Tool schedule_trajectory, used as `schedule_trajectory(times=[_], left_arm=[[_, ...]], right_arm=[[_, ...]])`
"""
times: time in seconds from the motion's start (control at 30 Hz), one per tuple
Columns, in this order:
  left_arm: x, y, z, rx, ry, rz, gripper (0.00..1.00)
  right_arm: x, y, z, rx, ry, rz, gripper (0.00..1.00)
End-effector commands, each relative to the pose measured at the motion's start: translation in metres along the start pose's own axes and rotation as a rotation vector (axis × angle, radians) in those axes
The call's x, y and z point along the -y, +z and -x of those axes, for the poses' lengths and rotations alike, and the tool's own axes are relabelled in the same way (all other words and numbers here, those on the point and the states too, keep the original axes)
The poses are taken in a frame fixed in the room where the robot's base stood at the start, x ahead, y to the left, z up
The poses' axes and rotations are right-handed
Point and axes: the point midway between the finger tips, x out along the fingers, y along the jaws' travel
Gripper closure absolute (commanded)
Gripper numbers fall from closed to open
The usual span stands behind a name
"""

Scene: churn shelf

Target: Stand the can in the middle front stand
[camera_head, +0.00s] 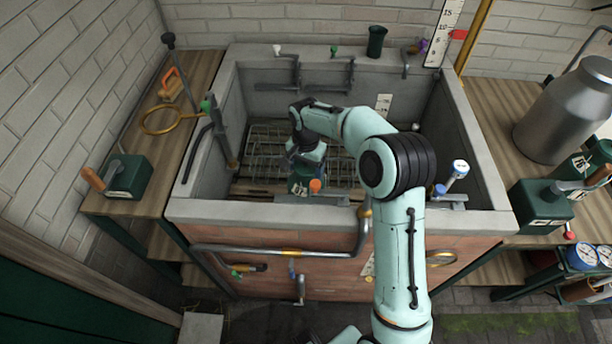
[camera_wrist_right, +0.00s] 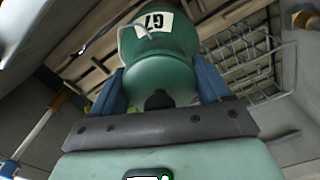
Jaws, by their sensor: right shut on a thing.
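The green can (camera_head: 296,184) with a pale label is inside the sunken basin, near its front wall. My right gripper (camera_head: 303,165) reaches down into the basin and is shut on it. In the right wrist view the can (camera_wrist_right: 165,62) sits between the two blue fingers of the right gripper (camera_wrist_right: 160,88), its label facing away from the palm. Wire racks (camera_head: 262,150) stand on the basin floor, and one rack (camera_wrist_right: 238,52) shows beside the can in the wrist view. I cannot tell which is the middle front stand, or whether the can touches one. My left gripper is not in view.
The basin's stone rim (camera_head: 265,213) and front pipe (camera_head: 275,250) bound the work area. An orange-tipped part (camera_head: 316,185) is close beside the can. Wooden side shelves hold a green box (camera_head: 130,178) on the left and a metal churn (camera_head: 565,115) on the right.

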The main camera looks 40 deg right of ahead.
Motion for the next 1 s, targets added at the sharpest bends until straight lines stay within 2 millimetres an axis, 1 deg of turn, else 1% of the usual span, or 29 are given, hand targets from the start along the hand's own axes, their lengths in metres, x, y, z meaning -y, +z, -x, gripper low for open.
schedule_trajectory(times=[0.2,0.3,0.57,0.7,0.73,0.77,0.8,1.0], left_arm=[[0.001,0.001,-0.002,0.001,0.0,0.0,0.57],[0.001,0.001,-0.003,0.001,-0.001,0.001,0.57],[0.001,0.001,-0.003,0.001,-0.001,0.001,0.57],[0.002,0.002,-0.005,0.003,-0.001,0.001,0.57],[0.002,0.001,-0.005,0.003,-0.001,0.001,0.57],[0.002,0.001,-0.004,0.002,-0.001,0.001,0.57],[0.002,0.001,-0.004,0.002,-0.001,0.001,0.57],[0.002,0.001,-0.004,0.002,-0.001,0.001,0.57]], right_arm=[[-0.001,0.0,-0.029,0.002,0.002,-0.001,1.0],[0.0,0.0,-0.038,0.0,0.0,0.001,1.0],[0.0,0.0,-0.038,-0.001,-0.002,0.0,1.0],[0.0,0.0,-0.042,-0.001,-0.001,0.0,1.0],[-0.001,0.0,-0.043,0.002,0.002,0.0,0.13],[-0.001,0.0,-0.043,0.002,0.002,0.0,0.03],[-0.001,0.0,-0.043,0.002,0.002,0.0,0.0],[-0.001,0.0,-0.042,0.002,0.002,0.0,0.0]])
